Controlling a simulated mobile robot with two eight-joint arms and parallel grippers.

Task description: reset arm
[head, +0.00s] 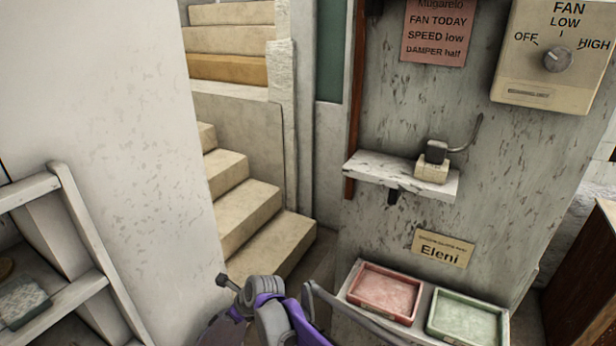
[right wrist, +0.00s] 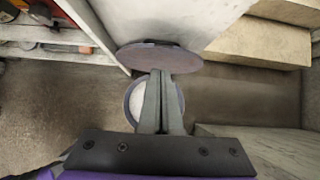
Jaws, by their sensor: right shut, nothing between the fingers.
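My right arm shows in purple and grey at the bottom middle of the head view, in front of the wall panel and the stairs. In the right wrist view my right gripper (right wrist: 162,80) points away with its two grey fingers together. It is shut and nothing shows between the fingers. My left gripper is in neither view.
A pink tray (head: 385,291) and a green tray (head: 465,319) stand at the lower right. A small shelf (head: 380,172) on the panel holds a small block-like device (head: 433,165). A fan dial (head: 558,60) is at the upper right. Steps (head: 245,205) rise behind; shelving (head: 75,290) stands left.

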